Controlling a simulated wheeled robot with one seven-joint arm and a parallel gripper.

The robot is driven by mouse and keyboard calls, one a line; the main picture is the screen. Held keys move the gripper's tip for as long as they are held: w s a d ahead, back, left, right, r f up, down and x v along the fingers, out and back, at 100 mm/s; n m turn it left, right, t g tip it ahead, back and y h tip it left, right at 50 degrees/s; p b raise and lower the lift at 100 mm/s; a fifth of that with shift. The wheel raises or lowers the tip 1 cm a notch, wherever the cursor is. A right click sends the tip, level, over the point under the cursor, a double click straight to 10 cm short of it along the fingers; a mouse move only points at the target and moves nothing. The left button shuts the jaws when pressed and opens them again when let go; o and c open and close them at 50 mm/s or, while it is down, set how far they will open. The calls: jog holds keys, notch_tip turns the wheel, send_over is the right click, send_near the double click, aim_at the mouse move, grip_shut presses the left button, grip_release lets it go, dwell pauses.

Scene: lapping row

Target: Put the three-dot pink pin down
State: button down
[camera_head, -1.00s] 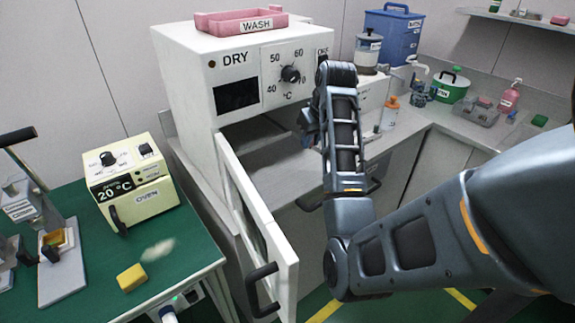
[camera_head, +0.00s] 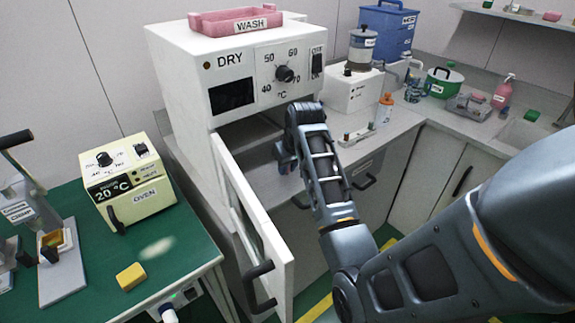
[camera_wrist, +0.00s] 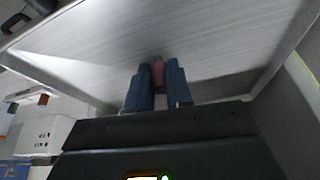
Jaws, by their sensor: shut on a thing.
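In the wrist view my gripper (camera_wrist: 158,80) is shut on a small pink pin (camera_wrist: 158,72), which sits between the two blue fingers. Most of the pin is hidden and no dots can be made out. A pale grey, streaked surface (camera_wrist: 190,45) lies beyond the fingertips; whether the pin touches it I cannot tell.
The cabinet door (camera_head: 245,215) stands open toward me, left of my arm. A pink WASH tray (camera_head: 215,24) sits on the cabinet. A cream oven (camera_head: 140,190) and a yellow block (camera_head: 130,277) are on the green table (camera_head: 75,215). The grey counter (camera_head: 395,130) holds several items on the right.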

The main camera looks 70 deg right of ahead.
jog(key=shift+f, duration=0.15)
jog(key=c, duration=1)
grip_release()
jog(key=shift+c, duration=0.2)
jog(key=b+v, duration=0.1)
jog(key=v, duration=1.1)
jog(key=shift+r, duration=0.2)
